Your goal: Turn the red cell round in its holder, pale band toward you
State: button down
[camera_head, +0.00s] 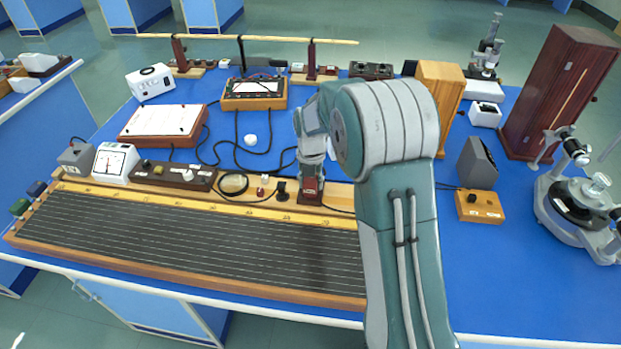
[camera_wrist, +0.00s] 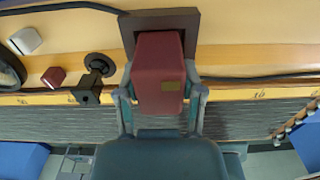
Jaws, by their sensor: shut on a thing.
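My gripper (camera_wrist: 161,95) is shut on the cell, one finger on each side. In the head view my gripper (camera_head: 312,165) reaches down over the holder (camera_head: 311,196) on the wooden strip; little of the cell can be made out there. Whether the cell is seated fully in the holder cannot be told.
A small black stand (camera_head: 282,189) and a small red block (camera_head: 261,191) sit just left of the holder. A black ring (camera_head: 233,184) and cables lie further left. The long ruled board (camera_head: 180,235) lies in front. A wooden box (camera_head: 480,206) stands right of my arm.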

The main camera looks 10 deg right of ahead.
jog(key=shift+f, duration=0.3)
jog(key=shift+c, duration=0.6)
grip_release()
jog(key=shift+r, duration=0.1)
notch_tip(320, 180, up, 11)
jog(key=shift+w, duration=0.1)
jog(key=shift+r, duration=0.35)
jog(key=shift+r, duration=0.1)
